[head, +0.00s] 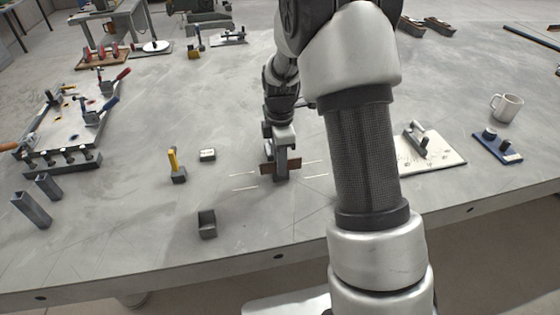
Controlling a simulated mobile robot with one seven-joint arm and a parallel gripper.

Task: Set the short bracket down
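My gripper (282,167) points down over the middle of the table (330,235), low and close to the surface, between short white marked lines. A short dark grey angled piece (207,225) stands on the table to the front left, apart from my gripper.
A yellow-handled tool (176,165) and a small grey block (207,155) stand to the left. Two grey angle pieces (32,211) and a clamp fixture (78,120) are farther left. A white plate (445,152), blue block (497,147) and mug (506,107) are right.

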